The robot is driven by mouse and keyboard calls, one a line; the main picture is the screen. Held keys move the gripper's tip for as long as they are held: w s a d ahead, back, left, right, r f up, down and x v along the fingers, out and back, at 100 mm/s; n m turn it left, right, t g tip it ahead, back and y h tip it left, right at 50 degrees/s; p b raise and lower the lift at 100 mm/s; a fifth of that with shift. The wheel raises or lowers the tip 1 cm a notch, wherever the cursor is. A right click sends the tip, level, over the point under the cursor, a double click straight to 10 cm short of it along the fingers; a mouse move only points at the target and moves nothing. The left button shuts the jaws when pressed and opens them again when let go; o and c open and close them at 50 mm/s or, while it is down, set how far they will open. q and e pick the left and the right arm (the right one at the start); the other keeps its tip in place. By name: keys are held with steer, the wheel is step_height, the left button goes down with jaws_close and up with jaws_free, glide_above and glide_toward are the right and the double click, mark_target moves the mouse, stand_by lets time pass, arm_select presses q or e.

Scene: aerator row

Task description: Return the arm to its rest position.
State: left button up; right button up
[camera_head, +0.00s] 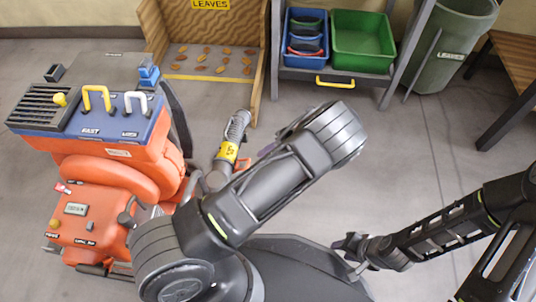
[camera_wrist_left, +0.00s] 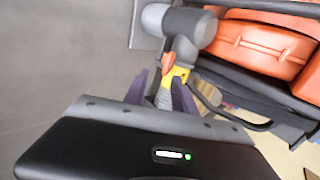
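My left arm reaches across the middle of the head view, and its links hide most of the gripper. In the left wrist view the left gripper (camera_wrist_left: 160,82) has its two purple fingers apart. A grey handle with a yellow band (camera_wrist_left: 176,74) and an orange lever (camera_wrist_left: 168,62) lies just beyond and partly between the fingers; I cannot tell whether they touch. The same grey part with its yellow label (camera_head: 228,152) shows in the head view, beside the orange machine. My right gripper (camera_head: 347,257) is low on the right, open and empty above the floor.
An orange machine (camera_head: 105,180) with a blue top stands at left. Behind are a wooden leaf bin (camera_head: 155,35), a rack with a blue bin (camera_head: 290,60) and a green bin (camera_head: 362,45), a grey-green barrel (camera_head: 450,40) and a bench (camera_head: 515,65).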

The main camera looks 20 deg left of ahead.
arm_select(q)
steer(key=shift+s, duration=0.1)
